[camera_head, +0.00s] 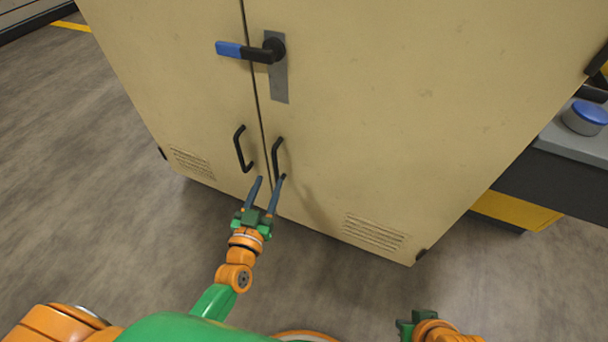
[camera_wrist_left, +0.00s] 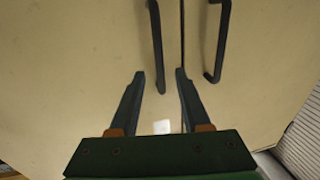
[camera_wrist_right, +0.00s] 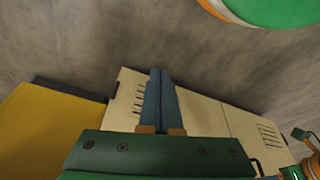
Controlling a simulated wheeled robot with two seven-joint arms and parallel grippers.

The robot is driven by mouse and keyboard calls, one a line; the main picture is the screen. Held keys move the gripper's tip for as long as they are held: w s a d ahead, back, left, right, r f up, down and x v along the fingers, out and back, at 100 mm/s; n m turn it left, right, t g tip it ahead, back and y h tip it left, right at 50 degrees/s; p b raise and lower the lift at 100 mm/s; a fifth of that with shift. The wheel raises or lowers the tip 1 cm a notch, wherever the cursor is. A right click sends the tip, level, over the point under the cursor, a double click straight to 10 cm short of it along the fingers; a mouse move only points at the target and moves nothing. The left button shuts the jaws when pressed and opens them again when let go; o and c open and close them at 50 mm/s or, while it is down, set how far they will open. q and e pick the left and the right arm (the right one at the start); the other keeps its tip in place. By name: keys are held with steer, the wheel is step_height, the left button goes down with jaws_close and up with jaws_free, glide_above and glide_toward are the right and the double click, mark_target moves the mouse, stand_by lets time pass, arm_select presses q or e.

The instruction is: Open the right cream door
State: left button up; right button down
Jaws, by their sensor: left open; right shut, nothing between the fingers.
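The right cream door (camera_head: 400,110) is shut, flush with the left door along a dark seam. Its black bar handle (camera_head: 276,155) stands near the seam. My left gripper (camera_head: 271,179) is open, its fingertips near the handle's lower end. In the left wrist view this handle (camera_wrist_left: 157,45) reaches into the gap between the open fingers (camera_wrist_left: 159,75); I cannot tell whether they touch it. A blue-tipped black lever (camera_head: 250,51) lies sideways on a grey plate on the right door, pointing left across the seam. My right gripper (camera_wrist_right: 160,75) is shut and empty, low and away from the door.
The left door (camera_head: 190,90) has its own black handle (camera_head: 240,149). To the right is a dark bench (camera_head: 570,185) with a blue-topped round part (camera_head: 585,117) and a yellow base panel (camera_head: 515,211). Grey floor (camera_head: 330,270) in front of the cabinet is clear.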

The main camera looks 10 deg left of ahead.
mark_target(275, 168)
arm_select(q)
steer(key=w+b, duration=0.1)
steer(key=w, duration=0.3)
steer(key=shift+w, duration=0.15)
steer(key=w+b, duration=0.1)
steer(key=w, duration=0.1)
steer(key=shift+w, duration=0.3)
arm_select(e)
steer(key=w+a+r+t+y, duration=0.1)
steer(key=w+a+r+t, duration=0.2)
steer(key=w+r+t, duration=0.5)
steer(key=w+r, duration=0.1)
steer(key=w, duration=0.3)
steer(key=shift+a+y, duration=0.2)
steer(key=shift+y, duration=0.2)
arm_select(q)
jaws_close()
